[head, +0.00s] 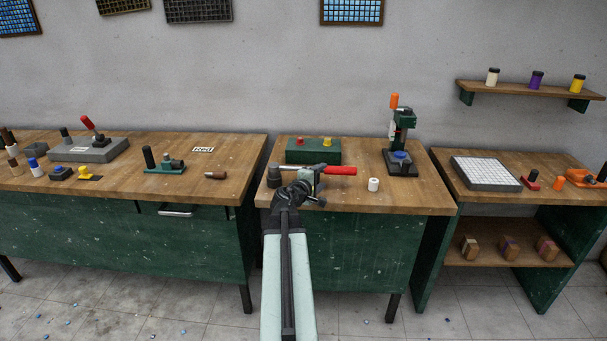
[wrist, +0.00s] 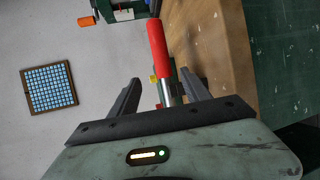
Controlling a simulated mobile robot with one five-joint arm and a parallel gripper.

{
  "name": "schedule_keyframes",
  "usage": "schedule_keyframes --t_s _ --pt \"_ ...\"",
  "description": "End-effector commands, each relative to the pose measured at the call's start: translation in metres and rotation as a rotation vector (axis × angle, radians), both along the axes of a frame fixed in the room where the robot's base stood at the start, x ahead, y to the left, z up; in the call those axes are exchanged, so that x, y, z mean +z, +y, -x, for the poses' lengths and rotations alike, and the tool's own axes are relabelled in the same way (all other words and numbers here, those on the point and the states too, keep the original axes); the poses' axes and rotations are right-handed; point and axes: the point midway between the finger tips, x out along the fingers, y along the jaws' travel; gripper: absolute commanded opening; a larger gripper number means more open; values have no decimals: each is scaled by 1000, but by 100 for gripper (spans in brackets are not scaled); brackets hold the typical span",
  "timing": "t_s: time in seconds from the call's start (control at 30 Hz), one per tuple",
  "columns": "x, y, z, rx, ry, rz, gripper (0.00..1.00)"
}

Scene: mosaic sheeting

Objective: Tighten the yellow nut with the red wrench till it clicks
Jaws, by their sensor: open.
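The red wrench (head: 340,170) shows its red handle pointing right, above the middle bench. My gripper (head: 306,186) is open around the shaft, with space on both sides. A small yellow piece (head: 327,141) sits on top of a green block, beside a red one. It may be the yellow nut. A bit of yellow (wrist: 153,77) also shows between the fingers in the wrist view, mostly hidden.
The green block (head: 313,153) stands at the back of the middle bench (head: 415,200). A dark cylinder (head: 273,177) stands at the left edge. The bench's front right is clear.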

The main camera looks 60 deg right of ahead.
Motion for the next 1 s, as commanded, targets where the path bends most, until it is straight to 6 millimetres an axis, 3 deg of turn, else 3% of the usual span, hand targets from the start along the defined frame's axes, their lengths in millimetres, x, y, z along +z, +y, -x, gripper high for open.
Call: schedule_keyframes --t_s 0.3,0.47,0.73,0.97,1.0 --pt "-7 -26 0 1 0 0 56" --pt "-9 -31 0 1 0 0 56" --pt "-22 -73 1 1 -2 -1 56" --pt "-21 -74 2 3 -2 -1 56" --pt "-21 -74 2 4 -2 -1 44"
